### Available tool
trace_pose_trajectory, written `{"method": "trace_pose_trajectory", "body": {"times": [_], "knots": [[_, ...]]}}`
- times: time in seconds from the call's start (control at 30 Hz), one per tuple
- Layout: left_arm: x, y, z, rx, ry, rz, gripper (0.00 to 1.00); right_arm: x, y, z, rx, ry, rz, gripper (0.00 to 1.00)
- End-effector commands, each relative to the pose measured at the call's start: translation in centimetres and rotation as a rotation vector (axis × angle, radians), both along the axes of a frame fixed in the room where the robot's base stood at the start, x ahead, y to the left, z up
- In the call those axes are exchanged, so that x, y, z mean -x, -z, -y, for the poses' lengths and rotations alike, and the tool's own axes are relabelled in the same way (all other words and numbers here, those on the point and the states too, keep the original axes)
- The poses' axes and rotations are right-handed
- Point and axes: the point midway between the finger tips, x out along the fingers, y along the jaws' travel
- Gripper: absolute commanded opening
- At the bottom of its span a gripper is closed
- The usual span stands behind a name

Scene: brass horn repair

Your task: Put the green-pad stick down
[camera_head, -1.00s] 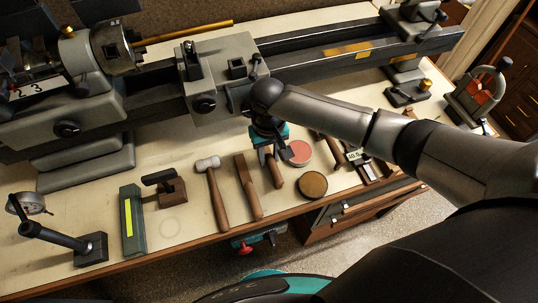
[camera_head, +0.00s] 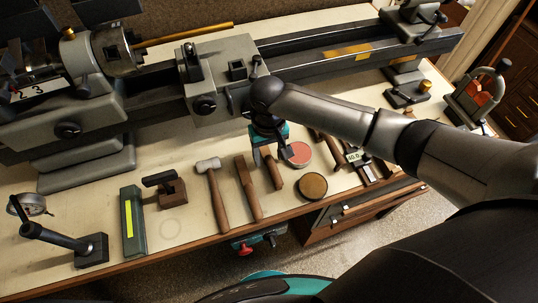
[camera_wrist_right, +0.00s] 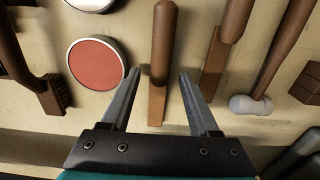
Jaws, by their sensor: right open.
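A wooden stick with a rounded brown handle (camera_head: 274,173) lies on the bench top under my right gripper. In the right wrist view the stick (camera_wrist_right: 162,50) lies between the two open fingers, with a gap on each side. No green pad shows on it, so I cannot tell which side the pad is on. My right gripper (camera_head: 270,156) is open and low over the bench; its fingers also show in the right wrist view (camera_wrist_right: 158,92). A second similar stick (camera_head: 248,188) lies to the left of it. My left gripper is out of view.
A red-topped tin (camera_head: 298,154) and a brown-topped tin (camera_head: 312,186) lie close to the right of the stick. A hammer (camera_head: 213,192) lies left of the second stick. A lathe (camera_head: 215,75) stands behind. The bench's front edge (camera_head: 225,236) is near.

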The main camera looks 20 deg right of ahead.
Motion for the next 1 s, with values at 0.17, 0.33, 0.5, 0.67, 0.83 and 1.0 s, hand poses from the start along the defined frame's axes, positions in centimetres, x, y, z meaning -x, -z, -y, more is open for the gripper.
{"method": "trace_pose_trajectory", "body": {"times": [0.17,0.33,0.5,0.67,0.83,1.0], "knots": [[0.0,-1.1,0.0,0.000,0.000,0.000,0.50,-0.2,-4.0,0.0,-0.001,-0.001,0.004,0.62],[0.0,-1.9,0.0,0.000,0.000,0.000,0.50,-0.2,-7.6,0.0,-0.001,-0.001,0.005,0.62],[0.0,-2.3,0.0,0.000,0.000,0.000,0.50,-0.2,-10.1,0.0,-0.001,0.000,0.002,0.62],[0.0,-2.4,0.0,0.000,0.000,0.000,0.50,-0.2,-11.1,0.0,0.000,0.000,0.002,0.62],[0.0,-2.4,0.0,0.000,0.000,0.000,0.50,-0.2,-11.2,0.0,0.001,0.001,0.000,0.62],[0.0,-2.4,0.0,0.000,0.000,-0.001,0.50,-0.2,-11.1,0.0,0.001,0.001,0.001,0.62]]}}
